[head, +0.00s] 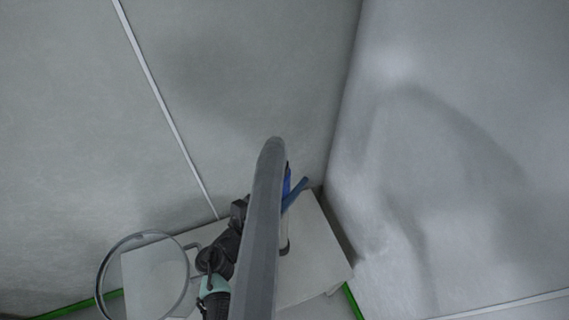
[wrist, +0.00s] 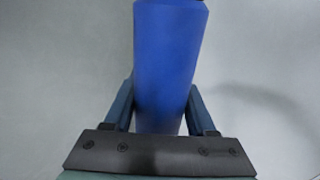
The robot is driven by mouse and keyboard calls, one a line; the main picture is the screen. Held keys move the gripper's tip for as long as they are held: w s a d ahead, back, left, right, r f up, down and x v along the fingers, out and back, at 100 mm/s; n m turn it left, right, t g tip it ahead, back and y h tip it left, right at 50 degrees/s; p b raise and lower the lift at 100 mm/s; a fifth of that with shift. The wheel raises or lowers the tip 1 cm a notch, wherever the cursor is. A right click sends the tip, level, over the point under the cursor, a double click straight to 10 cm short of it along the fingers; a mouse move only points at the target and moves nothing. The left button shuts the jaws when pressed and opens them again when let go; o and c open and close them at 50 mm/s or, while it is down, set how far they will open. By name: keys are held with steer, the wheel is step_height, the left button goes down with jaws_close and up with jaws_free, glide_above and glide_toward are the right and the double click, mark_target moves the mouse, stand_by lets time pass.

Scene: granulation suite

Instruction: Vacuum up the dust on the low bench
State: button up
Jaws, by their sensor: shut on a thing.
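My gripper (wrist: 160,98) is shut on a blue, rounded body, which I take to be the handheld vacuum (wrist: 168,55). One finger is on each side of it in the wrist view, and its far end runs out of the top of the picture. In the head view, a narrow blue strip of the vacuum (head: 287,181) shows beside a long grey bar that hides most of my gripper. The low bench (head: 316,262) is a pale slab at the bottom, below or behind my arm. I cannot make out any dust on it.
A clear round ring or hoop (head: 103,285) stands at the lower left, overlapping the bench in the picture. Grey walls meet in a corner behind the bench (head: 345,120). Green strips (head: 353,302) run along the floor edge on both sides.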

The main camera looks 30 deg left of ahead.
steer(key=s+d+p, duration=0.1)
steer(key=s+d, duration=0.3)
steer(key=d, duration=0.1)
steer(key=shift+p, duration=0.35)
steer(key=shift+r, duration=0.1)
stand_by(0.3)
steer(key=shift+s+a, duration=0.4)
steer(key=shift+s, duration=0.2)
steer(key=w+a+b, duration=0.3)
steer(key=w+a, duration=0.3)
steer(key=a, duration=0.2)
steer(key=shift+w+a, duration=0.25)
steer(key=shift+w, duration=0.1)
stand_by(0.4)
stand_by(0.8)
